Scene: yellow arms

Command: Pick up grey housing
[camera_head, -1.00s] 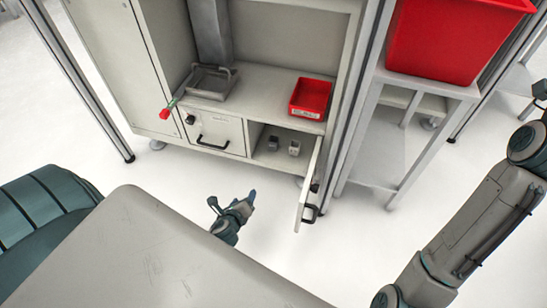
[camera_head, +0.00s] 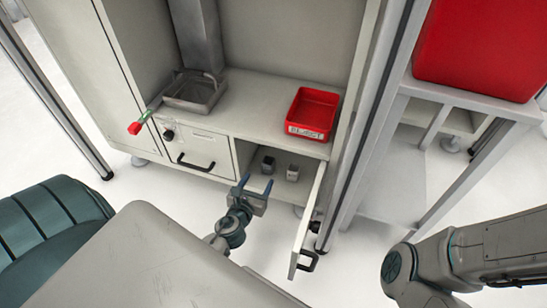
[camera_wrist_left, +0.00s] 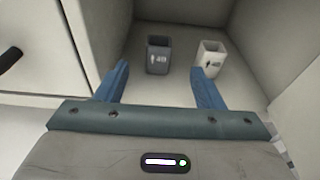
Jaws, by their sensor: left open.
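Two small box-shaped housings stand upright inside the open lower compartment of the cabinet. The darker grey housing (camera_head: 268,165) is on the left, and it also shows in the left wrist view (camera_wrist_left: 158,55). A lighter, whitish housing (camera_head: 292,173) stands to its right, and it too shows in the left wrist view (camera_wrist_left: 208,58). My left gripper (camera_head: 256,186) is open and empty in front of the compartment. In the left wrist view its blue fingers (camera_wrist_left: 158,88) point inward, with the grey housing beyond and between them. My right gripper is out of frame.
The compartment's door (camera_head: 307,222) stands open to the right of my left gripper. A closed drawer front (camera_head: 195,148) is to the left. A red bin (camera_head: 312,113) and a grey metal tray (camera_head: 194,92) are on the shelf above. A big red crate (camera_head: 480,50) stands at right.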

